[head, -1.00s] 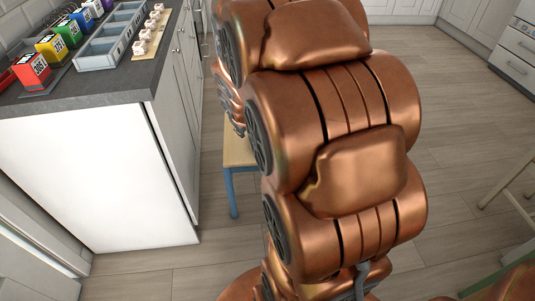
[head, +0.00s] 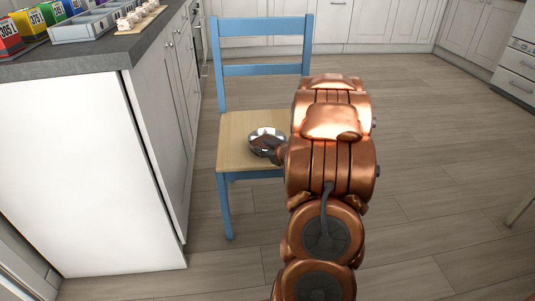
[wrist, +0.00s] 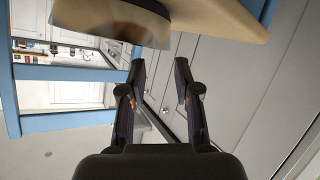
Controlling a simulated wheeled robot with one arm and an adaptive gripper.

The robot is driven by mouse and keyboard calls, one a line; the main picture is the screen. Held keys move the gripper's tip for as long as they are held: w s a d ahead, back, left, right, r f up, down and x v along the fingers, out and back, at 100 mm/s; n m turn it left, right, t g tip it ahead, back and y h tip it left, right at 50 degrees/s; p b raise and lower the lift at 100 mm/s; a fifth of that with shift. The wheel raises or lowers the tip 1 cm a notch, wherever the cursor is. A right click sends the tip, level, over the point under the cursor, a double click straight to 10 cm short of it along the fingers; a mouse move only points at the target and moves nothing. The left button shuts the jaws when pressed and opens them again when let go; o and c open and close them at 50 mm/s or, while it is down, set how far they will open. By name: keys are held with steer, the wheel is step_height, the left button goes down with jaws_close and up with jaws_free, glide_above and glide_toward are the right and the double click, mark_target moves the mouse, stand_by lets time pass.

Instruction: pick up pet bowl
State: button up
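The pet bowl (head: 259,142), a small shiny metal bowl with a dark inside, sits on the wooden seat of a blue chair (head: 235,125) in the head view. My arm covers part of its right side there. In the wrist view the bowl (wrist: 105,20) shows large at the top, cut off by the frame edge, against the pale seat (wrist: 225,18). My gripper (wrist: 160,70) is open and empty, its two dark fingers apart, just short of the bowl in that view. In the head view the fingers are mostly hidden behind my arm.
The chair's blue backrest (head: 262,45) rises behind the bowl. A white counter (head: 85,180) with a slate top stands at the left, holding coloured boxes, a grey divided tray (head: 85,25) and small pale items on a board. The floor to the right is clear.

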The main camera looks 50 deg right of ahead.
steer(key=shift+f+b+x, duration=0.2)
steer(key=shift+b+x, duration=0.7)
steer(key=shift+x, duration=0.8)
steer(key=shift+f+b+x, duration=0.25)
steer(key=shift+b+x, duration=0.65)
steer(key=shift+x, duration=0.8)
steer(key=shift+w, duration=0.4)
jaws_close()
